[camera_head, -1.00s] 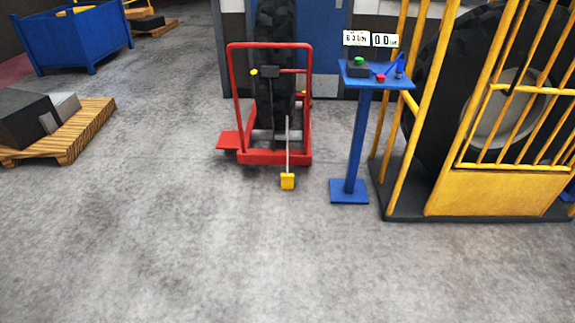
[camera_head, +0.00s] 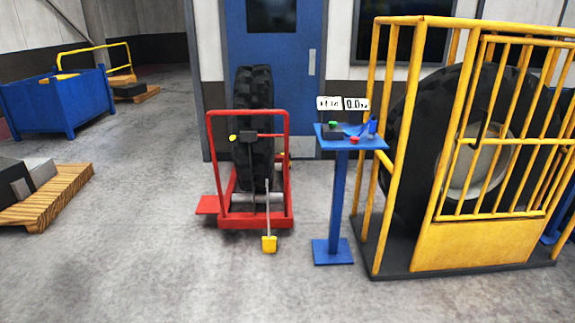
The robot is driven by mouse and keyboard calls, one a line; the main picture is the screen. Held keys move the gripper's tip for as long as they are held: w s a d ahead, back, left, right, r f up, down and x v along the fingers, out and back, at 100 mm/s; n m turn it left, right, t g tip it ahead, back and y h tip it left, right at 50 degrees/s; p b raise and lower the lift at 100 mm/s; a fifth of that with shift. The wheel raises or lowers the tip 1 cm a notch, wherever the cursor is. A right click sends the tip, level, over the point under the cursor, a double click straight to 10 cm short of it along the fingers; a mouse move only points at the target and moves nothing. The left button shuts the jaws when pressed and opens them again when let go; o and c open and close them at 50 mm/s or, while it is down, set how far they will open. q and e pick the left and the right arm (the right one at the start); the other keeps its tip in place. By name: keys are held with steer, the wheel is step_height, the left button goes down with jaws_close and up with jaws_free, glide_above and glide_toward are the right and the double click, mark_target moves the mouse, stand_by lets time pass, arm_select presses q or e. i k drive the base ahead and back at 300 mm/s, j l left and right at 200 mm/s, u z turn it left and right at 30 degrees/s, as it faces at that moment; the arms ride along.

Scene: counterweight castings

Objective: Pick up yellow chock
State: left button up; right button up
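A small yellow block (camera_head: 269,244), which looks like the yellow chock, is at the front of a red wheeled frame (camera_head: 284,165), low near the floor. A thin light rod or cord runs up from it toward the frame. I cannot tell whether it rests on the floor or hangs. A dark tyre (camera_head: 254,130) stands upright in the red frame. Neither of my grippers is in the head view.
A blue pedestal (camera_head: 338,195) with buttons stands right of the red frame. A yellow cage (camera_head: 480,245) around a large tyre is at the right. A wooden pallet (camera_head: 50,205) and blue bin (camera_head: 60,105) are at the left. The foreground floor is clear.

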mark_target(268, 243)
steer(key=i+j+z, duration=0.15)
steer(key=z, duration=0.35)
steer(key=i+j+z, duration=0.25)
steer(key=z, duration=0.2)
steer(key=i+j+z, duration=0.1)
steer(key=j, duration=0.3)
steer(key=i+j+z, duration=0.1)
steer(key=i+j, duration=0.2)
steer(key=i+j+z, duration=0.15)
steer(key=j, duration=0.35)
steer(key=i+j+z, duration=0.1)
steer(key=j, duration=0.35)
steer(key=i+j+z, duration=0.1)
steer(key=j, duration=0.3)
steer(key=i+j+z, duration=0.1)
steer(key=j, duration=0.35)
steer(key=i, duration=0.05)
